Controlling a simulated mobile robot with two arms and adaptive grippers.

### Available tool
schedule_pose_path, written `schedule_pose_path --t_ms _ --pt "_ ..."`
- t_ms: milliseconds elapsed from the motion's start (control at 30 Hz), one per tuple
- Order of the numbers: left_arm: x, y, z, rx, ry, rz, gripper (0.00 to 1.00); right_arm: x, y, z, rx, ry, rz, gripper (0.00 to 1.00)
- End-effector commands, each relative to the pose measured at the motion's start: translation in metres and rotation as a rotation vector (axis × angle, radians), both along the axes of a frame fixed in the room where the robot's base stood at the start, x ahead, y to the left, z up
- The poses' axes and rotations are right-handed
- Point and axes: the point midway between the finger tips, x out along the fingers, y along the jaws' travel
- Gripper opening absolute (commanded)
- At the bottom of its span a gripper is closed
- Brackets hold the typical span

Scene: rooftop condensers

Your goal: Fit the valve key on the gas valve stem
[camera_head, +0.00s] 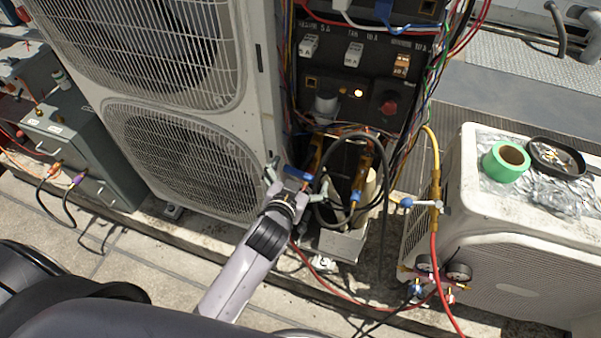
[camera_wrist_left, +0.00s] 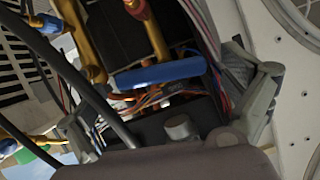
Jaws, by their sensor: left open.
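A blue bar (camera_head: 297,172), possibly the valve key's handle, shows at my left gripper (camera_head: 288,180). In the left wrist view, the blue bar (camera_wrist_left: 160,73) lies crosswise in front of my open left gripper (camera_wrist_left: 165,105), between its two spread fingers. Neither finger visibly closes on it. Brass valve parts (camera_wrist_left: 155,35) rise beyond the bar, with blue and red fittings near them. I cannot tell which part is the gas valve stem; the bar's lower side is hidden. My right gripper is not in view.
Black hoses (camera_head: 375,190) loop just right of the gripper. A large fan condenser (camera_head: 185,160) stands to its left. Wires hang from the electrical panel (camera_head: 350,60) above. A white condenser (camera_head: 530,235) with green tape (camera_head: 506,161) and a black dish (camera_head: 557,158) stands at right.

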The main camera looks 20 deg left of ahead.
Motion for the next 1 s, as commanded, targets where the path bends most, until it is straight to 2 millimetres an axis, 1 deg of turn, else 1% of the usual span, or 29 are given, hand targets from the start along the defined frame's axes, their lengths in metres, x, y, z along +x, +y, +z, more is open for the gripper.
schedule_pose_path --t_ms 33,133,400,1000 --pt "0.0038 0.0003 -0.0012 0.000 -0.001 0.000 0.98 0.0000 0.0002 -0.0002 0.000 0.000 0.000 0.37" --pt "0.0072 0.0003 -0.0025 0.000 -0.001 0.000 0.98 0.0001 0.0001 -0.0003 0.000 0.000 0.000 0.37" --pt "0.0079 0.0003 -0.0029 0.000 0.000 0.000 0.98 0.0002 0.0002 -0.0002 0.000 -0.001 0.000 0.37" --pt "0.0076 0.0002 -0.0028 0.000 0.000 0.000 0.58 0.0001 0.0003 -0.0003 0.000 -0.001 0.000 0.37"
